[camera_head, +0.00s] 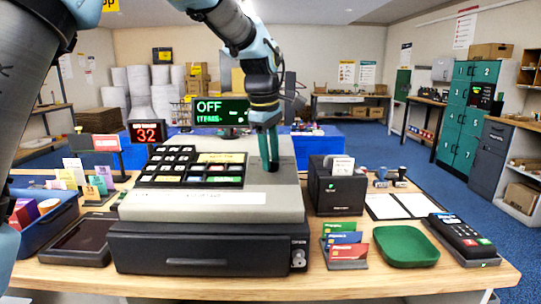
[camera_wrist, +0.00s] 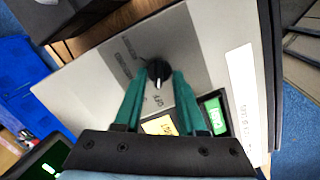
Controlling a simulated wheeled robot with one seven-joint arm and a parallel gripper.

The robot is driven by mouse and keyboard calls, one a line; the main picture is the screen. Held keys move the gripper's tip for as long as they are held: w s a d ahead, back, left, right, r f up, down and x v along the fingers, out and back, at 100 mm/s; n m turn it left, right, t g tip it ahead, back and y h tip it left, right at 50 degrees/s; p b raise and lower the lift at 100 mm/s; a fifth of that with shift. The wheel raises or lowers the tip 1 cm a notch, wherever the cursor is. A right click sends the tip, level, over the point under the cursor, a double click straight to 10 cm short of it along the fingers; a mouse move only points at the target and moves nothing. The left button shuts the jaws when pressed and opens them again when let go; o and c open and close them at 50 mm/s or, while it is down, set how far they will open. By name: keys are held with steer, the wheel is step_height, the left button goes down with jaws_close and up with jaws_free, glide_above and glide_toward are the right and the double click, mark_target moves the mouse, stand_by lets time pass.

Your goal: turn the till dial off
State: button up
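The till (camera_head: 215,200) stands on the wooden counter, and its pole display (camera_head: 208,108) reads "OFF" above an items line. The black till dial (camera_wrist: 158,70) shows in the wrist view on the till's grey top face. Its white pointer mark faces the "OFF" lettering, towards my gripper's body. My gripper (camera_wrist: 160,74) is over the dial, with one green finger on each side of it. The fingers look apart, with a narrow gap to the knob; any light contact is hard to tell. In the head view my gripper (camera_head: 268,165) reaches down at the till's right rear, and the dial is hidden there.
A receipt printer (camera_head: 338,188), a card rack (camera_head: 345,247), a green tray (camera_head: 405,246) and a card terminal (camera_head: 462,238) stand right of the till. A tablet (camera_head: 80,240) and a blue bin (camera_head: 45,225) are at its left. A red "32" display (camera_head: 148,132) stands behind.

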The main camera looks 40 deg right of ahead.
step_height(320, 180, up, 11)
steer(key=a+b, duration=0.1)
steer(key=a, duration=0.1)
steer(key=shift+s+f+b, duration=0.2)
steer(key=shift+s+b, duration=0.1)
steer(key=shift+b, duration=0.1)
stand_by(0.6)
